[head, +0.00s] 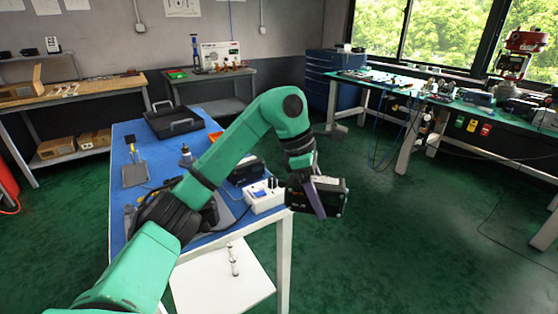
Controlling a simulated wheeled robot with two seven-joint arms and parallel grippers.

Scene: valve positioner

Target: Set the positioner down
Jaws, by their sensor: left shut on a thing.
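My left gripper (318,200) is shut on the positioner (332,194), a dark boxy unit with pale markings. One purple-grey finger crosses its front face. My left arm reaches from the lower left over the blue-topped table (212,125). In the head view the positioner shows at the table's near right corner, against the green floor, raised in the air. Its far side is hidden by the gripper. My right gripper is not in view.
On the blue table stand a white device (264,198), a dark box (246,170), a black tray (172,121) and a grey dustpan-like plate (135,174). My arm hides the table's middle. A white lower shelf (222,284) lies below. Benches line the walls.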

